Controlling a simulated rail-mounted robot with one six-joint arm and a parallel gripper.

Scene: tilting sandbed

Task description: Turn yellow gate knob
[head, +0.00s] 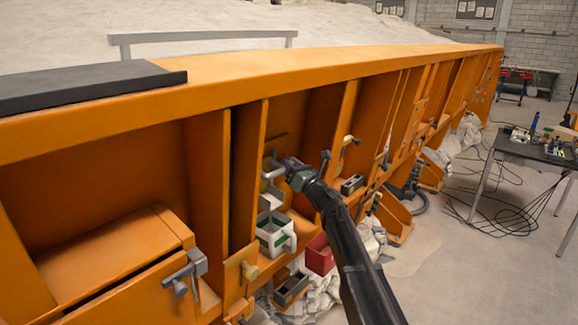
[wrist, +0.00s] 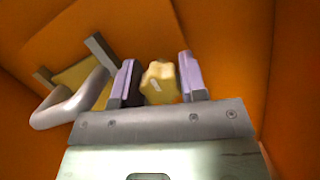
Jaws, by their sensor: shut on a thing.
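The yellow gate knob (wrist: 160,82) sits between the two purple fingers of my gripper (wrist: 158,70) in the wrist view. The fingers are shut on it, one on each side. A grey bent handle (wrist: 70,108) and a yellow panel (wrist: 76,72) between grey rails are just left of the knob. In the head view my gripper (head: 290,172) reaches into a recess of the orange sandbed frame (head: 340,62). The knob cannot be made out there, as my gripper covers that spot.
A white box with green trim (head: 274,238) and a red bin (head: 319,254) hang below my gripper. Orange ribs stand on both sides of the recess. A grey-handled clamp (head: 186,272) is at lower left. A table (head: 530,148) and cables are at right, with open floor between.

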